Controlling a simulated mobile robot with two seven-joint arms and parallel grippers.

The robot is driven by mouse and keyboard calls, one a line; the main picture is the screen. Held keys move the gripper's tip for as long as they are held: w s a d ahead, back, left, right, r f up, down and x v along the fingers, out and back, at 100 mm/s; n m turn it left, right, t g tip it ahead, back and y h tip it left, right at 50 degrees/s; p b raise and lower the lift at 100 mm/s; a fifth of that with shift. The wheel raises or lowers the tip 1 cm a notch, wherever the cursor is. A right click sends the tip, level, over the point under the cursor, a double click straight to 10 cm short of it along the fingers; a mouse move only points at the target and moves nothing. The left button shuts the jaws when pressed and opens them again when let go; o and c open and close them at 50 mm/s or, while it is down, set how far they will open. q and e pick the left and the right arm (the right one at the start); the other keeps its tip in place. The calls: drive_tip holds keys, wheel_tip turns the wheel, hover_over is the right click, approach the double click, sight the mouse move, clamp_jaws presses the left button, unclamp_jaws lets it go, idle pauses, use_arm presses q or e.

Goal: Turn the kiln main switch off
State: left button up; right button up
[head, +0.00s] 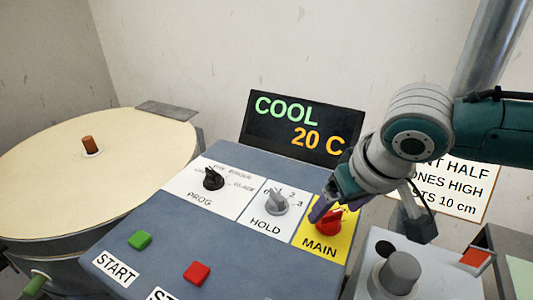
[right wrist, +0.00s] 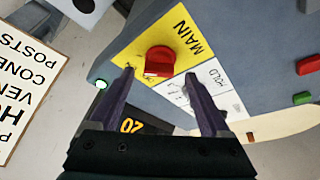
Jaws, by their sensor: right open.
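The main switch is a red rotary knob (head: 328,222) on a yellow plate marked MAIN (head: 313,241), at the right end of the kiln's sloped panel. The red knob (right wrist: 159,61) also shows in the right wrist view, ahead of the fingers and between their lines. My right gripper (head: 325,205) is at the knob in the head view, with its purple fingers partly hiding it. In the right wrist view the right gripper (right wrist: 167,90) is open, with nothing between its fingers. I cannot tell whether a finger touches the knob. My left gripper is not in view.
Beside MAIN are the grey HOLD knob (head: 276,202) and the black PROG knob (head: 213,179). A green button (head: 140,240) and a red button (head: 197,273) sit lower on the panel. The display (head: 301,128) reads COOL 20 C. A grey knob (head: 400,272) stands right of the panel.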

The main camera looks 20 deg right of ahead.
drive_tip(key=shift+x, duration=1.15)
clamp_jaws()
